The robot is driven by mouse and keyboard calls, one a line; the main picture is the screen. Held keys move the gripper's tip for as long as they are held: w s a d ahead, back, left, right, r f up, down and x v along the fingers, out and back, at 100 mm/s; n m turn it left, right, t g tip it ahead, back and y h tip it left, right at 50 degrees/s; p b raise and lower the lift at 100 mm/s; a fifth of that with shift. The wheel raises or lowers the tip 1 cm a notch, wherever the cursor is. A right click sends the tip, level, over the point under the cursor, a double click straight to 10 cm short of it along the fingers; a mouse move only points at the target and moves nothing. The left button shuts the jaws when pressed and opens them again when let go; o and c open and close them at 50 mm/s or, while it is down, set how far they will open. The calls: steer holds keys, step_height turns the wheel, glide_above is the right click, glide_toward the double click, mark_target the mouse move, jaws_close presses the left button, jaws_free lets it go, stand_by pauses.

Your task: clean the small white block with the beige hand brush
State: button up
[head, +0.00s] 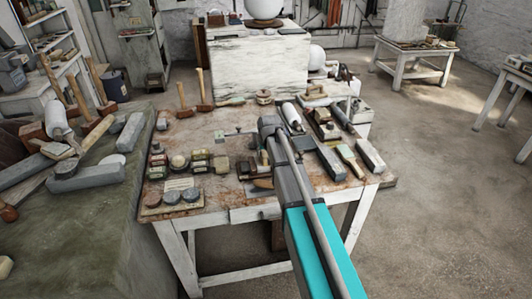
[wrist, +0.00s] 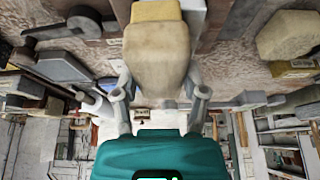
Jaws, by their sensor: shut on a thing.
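My gripper (wrist: 160,92) is shut on a beige, rounded object with a yellowish end, which looks like the hand brush (wrist: 157,50). One finger lies on each side of it. In the head view my arm hides most of the gripper and the brush over the middle of the worktable. A small whitish piece with a dark mark, likely the small white block (head: 219,135), lies on the table left of my arm. It also seems to show beyond the gripper in the wrist view (wrist: 141,113). Any contact between brush and block is not visible.
The worktable (head: 215,209) is crowded. Small tins and blocks (head: 200,160) stand at its left, round grey discs (head: 172,198) at the front left. Grey blocks and tools (head: 330,160) lie right of my arm. A stone bench (head: 90,225) with mallets stands left.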

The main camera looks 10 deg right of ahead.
steer(key=shift+w+r+p, duration=0.55)
steer(key=shift+w+r, duration=0.05)
steer(key=shift+w, duration=0.35)
steer(key=shift+a, duration=0.1)
steer(key=shift+a+f, duration=0.15)
steer(key=shift+a, duration=0.9)
steer(key=shift+f+b, duration=0.6)
steer(key=shift+b, duration=0.2)
steer(key=shift+w+r, duration=0.1)
steer(key=shift+w, duration=0.45)
steer(key=shift+w, duration=0.1)
